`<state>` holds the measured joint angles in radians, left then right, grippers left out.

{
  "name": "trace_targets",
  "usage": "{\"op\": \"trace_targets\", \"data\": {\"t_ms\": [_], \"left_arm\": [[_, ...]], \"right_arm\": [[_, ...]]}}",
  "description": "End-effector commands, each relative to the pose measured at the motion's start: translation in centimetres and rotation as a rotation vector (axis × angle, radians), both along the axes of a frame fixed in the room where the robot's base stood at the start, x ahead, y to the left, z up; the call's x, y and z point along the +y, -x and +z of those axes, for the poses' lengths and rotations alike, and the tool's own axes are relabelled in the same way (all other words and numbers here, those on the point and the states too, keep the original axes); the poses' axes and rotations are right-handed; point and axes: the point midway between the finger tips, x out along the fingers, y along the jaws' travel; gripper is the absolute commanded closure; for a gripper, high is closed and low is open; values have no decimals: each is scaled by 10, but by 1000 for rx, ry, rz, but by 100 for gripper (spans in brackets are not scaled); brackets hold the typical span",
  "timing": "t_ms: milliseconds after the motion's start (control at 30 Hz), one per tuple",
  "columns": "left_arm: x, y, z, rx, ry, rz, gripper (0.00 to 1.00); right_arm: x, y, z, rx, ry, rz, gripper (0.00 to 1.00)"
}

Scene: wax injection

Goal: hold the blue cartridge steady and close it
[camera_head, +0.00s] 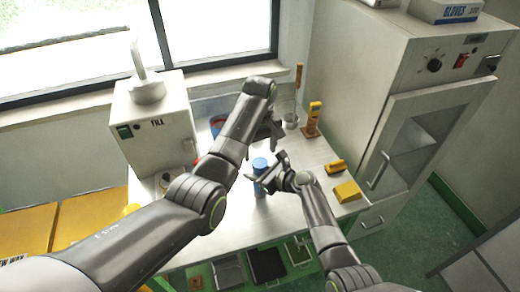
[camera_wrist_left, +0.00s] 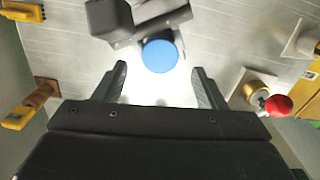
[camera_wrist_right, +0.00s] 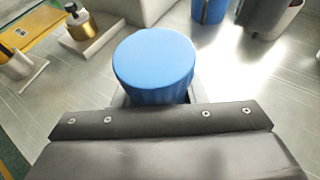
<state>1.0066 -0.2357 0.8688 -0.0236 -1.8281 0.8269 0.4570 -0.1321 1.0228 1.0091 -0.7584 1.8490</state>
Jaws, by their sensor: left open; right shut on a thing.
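The blue cartridge (camera_head: 261,179) stands upright on the metal table, topped by a round blue cap (camera_head: 260,163). The cap also shows in the left wrist view (camera_wrist_left: 160,56) and fills the middle of the right wrist view (camera_wrist_right: 153,62). Whether the cap is tight cannot be told. My right gripper (camera_head: 268,177) is shut on the cartridge below the cap, from the right side; its fingers are mostly hidden in the right wrist view. My left gripper (camera_wrist_left: 160,70) is open above the cartridge, its fingers apart on either side of the cap in the picture, not visibly touching it.
A white box machine (camera_head: 160,118) stands at the table's left. A brass pot (camera_wrist_left: 255,92) with a red knob (camera_wrist_left: 279,105) is near the cartridge. A tall cabinet (camera_head: 380,55) bounds the right.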

Motion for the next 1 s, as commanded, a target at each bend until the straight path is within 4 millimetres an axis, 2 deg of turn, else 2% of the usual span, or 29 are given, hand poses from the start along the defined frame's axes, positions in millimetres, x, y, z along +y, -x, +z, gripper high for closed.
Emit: {"op": "trace_targets", "data": {"t_ms": [300, 467, 800, 1000], "left_arm": [[0, -1, 27, -3, 1, 215, 36], [0, 0, 34, -1, 0, 279, 36], [0, 0, 32, 0, 0, 281, 36], [0, 1, 10, 3, -1, 281, 36]], "right_arm": [[0, 0, -1, 1, 0, 0, 100], [0, 0, -1, 1, 0, 0, 100], [0, 0, -1, 1, 1, 0, 100], [0, 0, -1, 1, 1, 0, 100]]}}
